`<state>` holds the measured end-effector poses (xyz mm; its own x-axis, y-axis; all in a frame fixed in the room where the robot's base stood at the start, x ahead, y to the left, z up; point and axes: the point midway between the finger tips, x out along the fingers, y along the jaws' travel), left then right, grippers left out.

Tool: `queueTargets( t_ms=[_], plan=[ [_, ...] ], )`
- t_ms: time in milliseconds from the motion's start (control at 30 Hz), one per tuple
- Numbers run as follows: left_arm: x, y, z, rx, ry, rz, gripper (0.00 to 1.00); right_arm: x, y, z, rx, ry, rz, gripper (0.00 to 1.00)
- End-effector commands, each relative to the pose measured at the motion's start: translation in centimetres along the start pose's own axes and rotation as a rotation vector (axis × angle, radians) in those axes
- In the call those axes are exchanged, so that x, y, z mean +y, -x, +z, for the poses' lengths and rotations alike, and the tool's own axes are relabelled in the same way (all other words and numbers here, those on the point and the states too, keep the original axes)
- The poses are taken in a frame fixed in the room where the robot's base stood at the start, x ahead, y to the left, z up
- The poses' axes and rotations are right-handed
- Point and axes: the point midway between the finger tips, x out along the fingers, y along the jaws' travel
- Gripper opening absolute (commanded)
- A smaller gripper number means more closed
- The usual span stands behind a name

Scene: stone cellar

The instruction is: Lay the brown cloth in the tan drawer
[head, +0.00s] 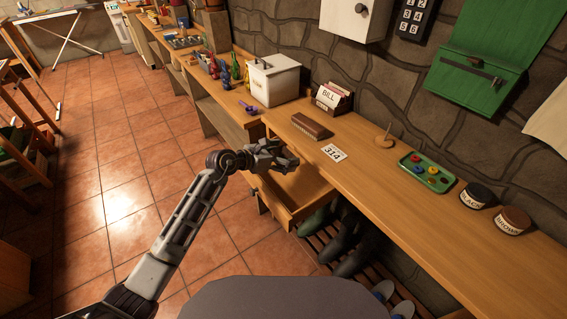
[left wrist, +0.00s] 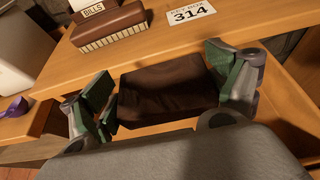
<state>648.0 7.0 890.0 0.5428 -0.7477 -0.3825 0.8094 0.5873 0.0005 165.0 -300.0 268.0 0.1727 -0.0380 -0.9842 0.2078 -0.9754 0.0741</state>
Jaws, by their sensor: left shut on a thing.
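The brown cloth (left wrist: 168,90) is a dark, folded piece between the green-padded fingers of my left gripper (left wrist: 172,92) in the left wrist view. The fingers are shut on it from both sides. In the head view my left gripper (head: 277,156) hovers over the pulled-out tan drawer (head: 307,207) under the bench. The drawer's wooden side also shows in the left wrist view (left wrist: 283,120). In the head view the cloth cannot be clearly made out behind the gripper. My right gripper is not in view.
On the bench (head: 385,205) are a brown brush (head: 311,126), a 314 card (head: 334,153), a bill holder (head: 333,99), a white box (head: 273,82), a green tray (head: 427,172) and two jars. Boots (head: 345,240) stand below, beside the drawer.

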Motion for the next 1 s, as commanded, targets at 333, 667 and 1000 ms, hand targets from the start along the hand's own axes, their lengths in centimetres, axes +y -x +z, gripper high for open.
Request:
queueTargets(
  t_ms=[333, 667, 1000],
  plan=[
    [0.0, -1.3, -3.1, 0.000, 0.004, 0.000, 0.65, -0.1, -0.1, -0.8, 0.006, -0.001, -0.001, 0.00],
    [0.0, -1.3, -3.2, 0.000, 0.001, 0.000, 0.65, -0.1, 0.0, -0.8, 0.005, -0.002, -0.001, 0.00],
    [0.0, -1.5, -3.7, 0.001, 0.001, 0.000, 0.65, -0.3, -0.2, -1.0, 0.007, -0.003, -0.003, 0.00]
  ],
)
